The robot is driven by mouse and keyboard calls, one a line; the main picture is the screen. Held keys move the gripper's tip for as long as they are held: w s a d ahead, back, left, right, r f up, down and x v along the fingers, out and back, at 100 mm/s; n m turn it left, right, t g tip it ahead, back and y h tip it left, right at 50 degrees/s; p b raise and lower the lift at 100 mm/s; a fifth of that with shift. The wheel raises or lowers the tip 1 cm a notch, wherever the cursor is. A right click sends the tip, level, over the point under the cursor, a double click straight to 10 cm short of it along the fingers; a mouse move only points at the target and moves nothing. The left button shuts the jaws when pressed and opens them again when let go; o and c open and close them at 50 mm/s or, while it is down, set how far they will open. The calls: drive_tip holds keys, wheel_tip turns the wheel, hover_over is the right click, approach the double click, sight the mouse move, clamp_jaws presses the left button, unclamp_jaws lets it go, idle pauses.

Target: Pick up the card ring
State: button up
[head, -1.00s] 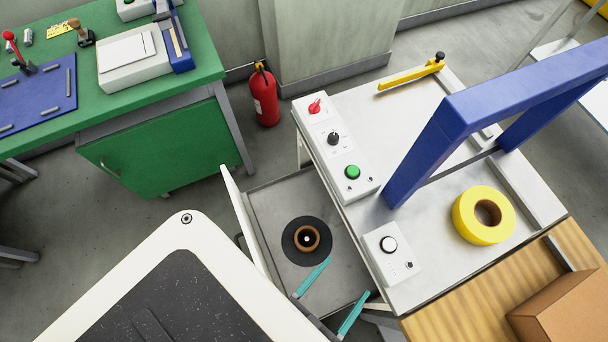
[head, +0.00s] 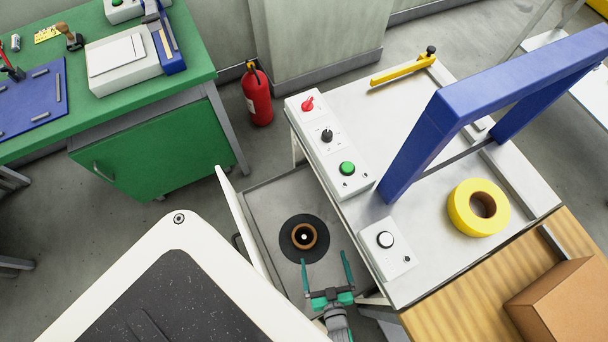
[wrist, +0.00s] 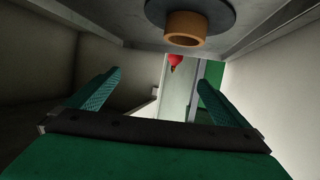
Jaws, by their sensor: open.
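The card ring is the tan-brown ring (head: 304,236) at the centre of a dark round disc (head: 318,251). A small pale spot shows inside its hole. The disc lies on the floor of a grey open drawer (head: 262,206). In the wrist view the ring (wrist: 185,28) stands out from the disc (wrist: 228,14) near the top edge. My gripper (head: 325,262) is open and empty. Its teal fingers point toward the drawer, just below and right of the ring in the head view. In the wrist view the gap between the fingertips (wrist: 162,75) is clear of the ring.
The drawer's raised front panel (head: 246,222) and the white machine table (head: 350,100) flank the drawer. A control box (head: 387,247) and a yellow roll (head: 478,207) are on the table. A blue gantry (head: 500,90) spans it. A red extinguisher (head: 257,97) stands behind.

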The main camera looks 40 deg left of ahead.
sight(300, 228)
drive_tip(key=a+f+n+g, duration=0.1)
drive_tip(key=a+f, duration=0.1)
drive_tip(key=f, duration=0.1)
drive_tip(key=w+a+f+n+g+y, duration=0.1)
drive_tip(key=a+f, duration=0.1)
drive_tip(key=a+f+n+g, duration=0.1)
drive_tip(key=a+f+g, duration=0.1)
drive_tip(key=a+f, duration=0.1)
drive_tip(key=shift+w+f+y, duration=0.2)
drive_tip(key=shift+f+y, duration=0.15)
drive_tip(key=shift+y, duration=0.05)
drive_tip(key=shift+a+f, duration=0.15)
drive_tip(key=shift+a, duration=0.15)
drive_tip(key=x, duration=0.5)
drive_tip(key=shift+w+f, duration=0.1)
drive_tip(key=shift+w, duration=0.05)
drive_tip(key=shift+w+x, duration=0.2)
drive_tip(key=shift+x, duration=1.15)
drive_tip(key=shift+w+x, duration=0.2)
drive_tip(key=shift+x, duration=1.1)
drive_tip(key=shift+d, duration=0.1)
drive_tip(key=c, duration=1.1)
